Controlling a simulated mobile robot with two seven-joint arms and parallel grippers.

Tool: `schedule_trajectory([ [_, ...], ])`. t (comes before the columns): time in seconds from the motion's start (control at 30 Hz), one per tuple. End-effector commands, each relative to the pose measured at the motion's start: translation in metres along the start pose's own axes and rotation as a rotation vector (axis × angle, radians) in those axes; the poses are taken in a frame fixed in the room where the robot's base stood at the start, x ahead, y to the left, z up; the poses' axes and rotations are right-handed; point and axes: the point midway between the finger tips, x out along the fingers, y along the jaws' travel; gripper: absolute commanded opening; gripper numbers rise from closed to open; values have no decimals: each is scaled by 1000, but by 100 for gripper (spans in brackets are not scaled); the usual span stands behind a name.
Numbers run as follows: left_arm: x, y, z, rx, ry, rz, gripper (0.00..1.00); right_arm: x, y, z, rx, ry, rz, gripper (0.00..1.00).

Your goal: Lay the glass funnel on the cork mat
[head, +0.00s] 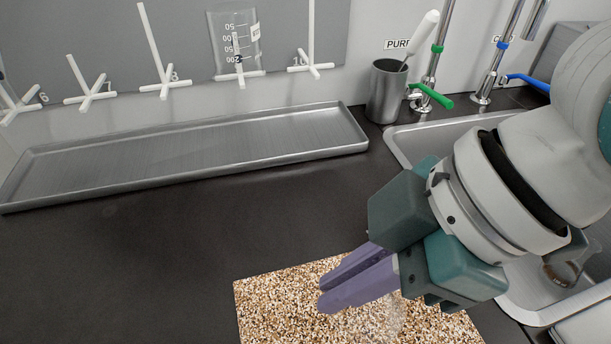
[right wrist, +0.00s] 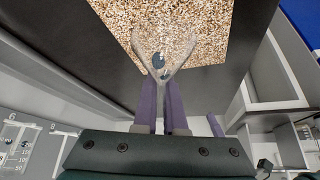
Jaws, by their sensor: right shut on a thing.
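The glass funnel (right wrist: 165,45) is clear and hard to make out. In the right wrist view its wide cone points away from the fingers, over the cork mat (right wrist: 205,25). My right gripper (right wrist: 160,95) is shut on the funnel at its narrow end. In the head view, my right gripper (head: 322,294) reaches in from the right over the speckled cork mat (head: 262,310), and the funnel shows only as a faint outline near the fingers (head: 385,322). Whether the funnel touches the mat I cannot tell. Small purple finger-like shapes in the right wrist view may be my left gripper (right wrist: 225,125).
A long steel tray (head: 190,150) lies behind the mat. Pegs on the back wall hold a glass beaker (head: 238,40). A steel cup (head: 387,92) with a brush stands by the sink (head: 425,140) and taps at right. The dark counter left of the mat is clear.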

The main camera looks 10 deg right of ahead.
Motion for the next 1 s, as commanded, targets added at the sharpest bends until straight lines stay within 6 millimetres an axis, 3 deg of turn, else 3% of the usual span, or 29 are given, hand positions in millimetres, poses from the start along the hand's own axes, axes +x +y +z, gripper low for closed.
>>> schedule_trajectory([
  [0.4,13,-2,5,8,-1,-7,0,45,0,26,2,-1,-1,0],
  [0.8,14,-3,5,10,-1,-9,0,49,0,28,0,0,1,0],
  [0.83,14,-3,5,10,-1,-9,0,48,0,28,0,0,1,12],
  [1.0,14,-3,5,9,-1,-9,0,48,0,28,0,0,1,31],
])
